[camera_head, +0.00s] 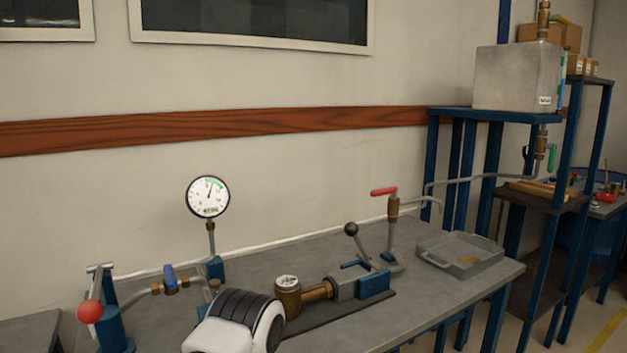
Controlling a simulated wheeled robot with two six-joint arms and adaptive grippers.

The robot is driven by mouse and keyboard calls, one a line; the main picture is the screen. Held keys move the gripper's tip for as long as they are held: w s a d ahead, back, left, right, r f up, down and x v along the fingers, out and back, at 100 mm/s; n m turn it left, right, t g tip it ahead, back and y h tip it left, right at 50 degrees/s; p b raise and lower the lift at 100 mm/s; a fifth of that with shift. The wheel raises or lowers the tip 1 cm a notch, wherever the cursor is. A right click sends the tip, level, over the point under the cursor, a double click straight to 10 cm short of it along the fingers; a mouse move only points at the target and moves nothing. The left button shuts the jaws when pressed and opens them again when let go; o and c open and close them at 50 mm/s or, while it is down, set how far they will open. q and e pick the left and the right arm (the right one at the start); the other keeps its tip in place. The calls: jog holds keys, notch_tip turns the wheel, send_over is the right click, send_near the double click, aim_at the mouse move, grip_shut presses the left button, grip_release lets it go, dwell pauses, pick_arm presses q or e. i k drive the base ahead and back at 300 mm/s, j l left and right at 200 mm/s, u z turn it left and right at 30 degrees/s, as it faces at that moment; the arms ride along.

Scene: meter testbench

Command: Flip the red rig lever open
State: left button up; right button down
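A red lever handle (384,191) sits on top of a brass valve (393,209) on an upright grey pipe, right of the middle of the bench. The handle lies roughly level, pointing left from the valve. A curved spout runs from the valve to the right, over a shallow grey tray (489,266). Neither gripper shows in the head view. A white and black rounded part at the bottom middle looks like part of my arm, and nothing of it touches the lever.
A pressure gauge (208,197) stands at left. A red ball knob (90,311), a blue valve handle (170,277), and a clamp with a black-knobbed lever (351,229) holding a brass meter (288,296) occupy the bench (450,305). A tank (516,78) stands on a blue frame at right.

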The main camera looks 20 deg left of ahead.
aim_at(393, 190)
jog(key=i+l+u, duration=0.45)
jog(key=l+u, duration=0.25)
jog(key=i+l+u, duration=0.2)
jog(key=u, duration=0.15)
jog(key=l+u, duration=0.35)
jog(key=l, duration=0.15)
jog(key=i+l+u, duration=0.1)
jog(key=l+u, duration=0.6)
jog(key=l, duration=0.2)
